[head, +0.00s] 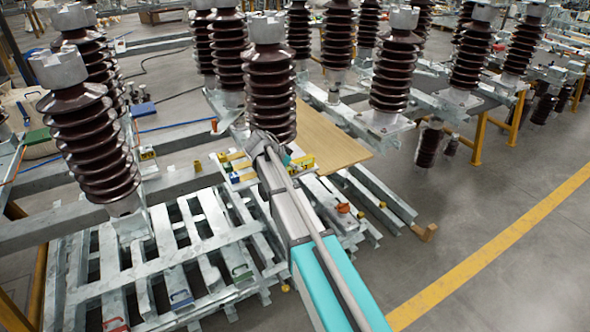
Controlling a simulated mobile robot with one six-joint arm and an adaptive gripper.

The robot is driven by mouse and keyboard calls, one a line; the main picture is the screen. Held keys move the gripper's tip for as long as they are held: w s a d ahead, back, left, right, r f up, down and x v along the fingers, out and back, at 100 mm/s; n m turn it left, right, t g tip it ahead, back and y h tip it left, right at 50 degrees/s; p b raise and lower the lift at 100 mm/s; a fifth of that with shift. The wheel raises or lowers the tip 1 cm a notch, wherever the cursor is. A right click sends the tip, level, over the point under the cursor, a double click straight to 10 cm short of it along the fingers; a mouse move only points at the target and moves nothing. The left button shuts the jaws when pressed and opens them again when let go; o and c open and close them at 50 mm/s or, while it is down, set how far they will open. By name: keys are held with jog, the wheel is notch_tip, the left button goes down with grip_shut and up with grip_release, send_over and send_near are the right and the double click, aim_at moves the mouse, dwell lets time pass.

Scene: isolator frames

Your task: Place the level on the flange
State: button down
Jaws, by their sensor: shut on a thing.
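My gripper (262,141) is at the end of my arm, in front of the lower part of a brown ribbed insulator (268,95) near the middle. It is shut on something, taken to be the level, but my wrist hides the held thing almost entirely. A yellow block with dark marks (302,163) shows just right of my wrist; I cannot tell whether it is held or lies on the frame. Grey metal flanges cap the insulators, one on the middle insulator (266,28) and one on the left insulator (59,68). I see no level on these.
Several insulators stand on galvanized steel frames (180,245) around my arm. Small yellow and blue pieces (236,172) lie left of my wrist. A wooden board (335,140) lies behind it. The floor (470,225) at the right is open, crossed by a yellow line (490,248).

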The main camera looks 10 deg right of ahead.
dwell(0.3)
jog(key=shift+c, duration=2)
grip_release()
jog(key=shift+p+v, duration=0.95)
jog(key=shift+v, duration=0.2)
jog(key=p+v, duration=0.6)
jog(key=v, duration=0.3)
jog(key=shift+a+r+p, duration=0.25)
jog(key=shift+r+p, duration=0.05)
jog(key=shift+p, duration=0.05)
jog(key=s+d+f+n+g+y, duration=0.1)
jog(key=s+d+n+y, duration=0.1)
jog(key=s, duration=0.7)
jog(key=s+d+f+n+g+y, duration=0.1)
jog(key=s+d+f+n+y, duration=0.1)
jog(key=s+n, duration=0.5)
jog(key=s+d+f+n+y, duration=0.2)
jog(key=s+d+n+y, duration=0.2)
jog(key=s, duration=0.6)
jog(key=shift+s+f+n+g+y, duration=0.3)
jog(key=shift+n+g, duration=0.1)
jog(key=shift+n, duration=0.3)
